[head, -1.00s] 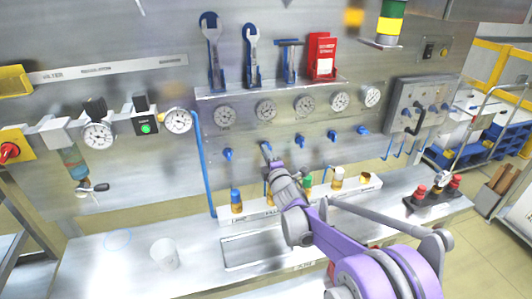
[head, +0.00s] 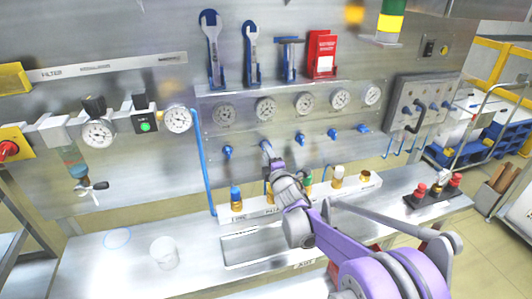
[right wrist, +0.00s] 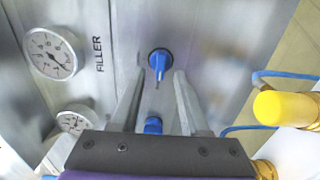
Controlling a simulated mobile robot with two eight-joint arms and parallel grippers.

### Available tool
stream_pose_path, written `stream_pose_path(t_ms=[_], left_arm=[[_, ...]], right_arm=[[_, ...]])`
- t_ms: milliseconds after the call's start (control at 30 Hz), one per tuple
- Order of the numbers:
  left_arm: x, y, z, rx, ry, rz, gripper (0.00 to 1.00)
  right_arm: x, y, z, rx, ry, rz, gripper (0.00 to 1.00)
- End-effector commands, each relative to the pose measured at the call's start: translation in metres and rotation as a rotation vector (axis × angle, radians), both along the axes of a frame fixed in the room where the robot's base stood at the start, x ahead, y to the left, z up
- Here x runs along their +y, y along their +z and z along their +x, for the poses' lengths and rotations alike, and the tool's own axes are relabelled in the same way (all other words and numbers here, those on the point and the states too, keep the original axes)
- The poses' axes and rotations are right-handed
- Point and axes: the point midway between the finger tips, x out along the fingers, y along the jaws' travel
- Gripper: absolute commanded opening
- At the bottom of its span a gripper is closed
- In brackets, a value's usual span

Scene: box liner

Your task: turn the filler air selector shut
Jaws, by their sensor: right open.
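The filler air selector (right wrist: 160,62) is a blue knob on the metal panel, beside the printed word FILLER in the right wrist view. Its narrow blue handle points towards the bottom of that picture. My right gripper (right wrist: 159,78) is open; its two grey fingers stand on either side of the handle's line, with the knob just beyond the tips. I cannot tell whether they touch it. In the head view my right gripper (head: 266,147) is up at the panel and hides this selector. My left gripper is not in view.
A neighbouring blue knob (head: 228,152) sits to the left, and several more are to the right. Dial gauges (head: 265,109) are above. A rack with capped fittings (head: 237,204) stands below on the bench.

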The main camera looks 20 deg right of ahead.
Motion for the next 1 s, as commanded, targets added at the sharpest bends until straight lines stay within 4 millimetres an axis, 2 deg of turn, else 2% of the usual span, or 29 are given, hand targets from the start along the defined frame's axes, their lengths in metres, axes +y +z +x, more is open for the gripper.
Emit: stream_pose_path(t_ms=[300,500,667,1000], left_arm=[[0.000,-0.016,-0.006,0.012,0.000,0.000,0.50],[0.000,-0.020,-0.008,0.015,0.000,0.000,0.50],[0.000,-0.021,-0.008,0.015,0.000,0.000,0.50],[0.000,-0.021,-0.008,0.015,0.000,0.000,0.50]], right_arm=[[-0.003,-0.003,-0.063,0.002,-0.001,-0.001,0.45],[-0.003,-0.002,-0.089,0.002,-0.001,0.000,0.45],[-0.004,-0.001,-0.097,0.001,-0.001,0.000,0.45],[-0.004,-0.001,-0.097,0.001,-0.001,0.000,0.45]])
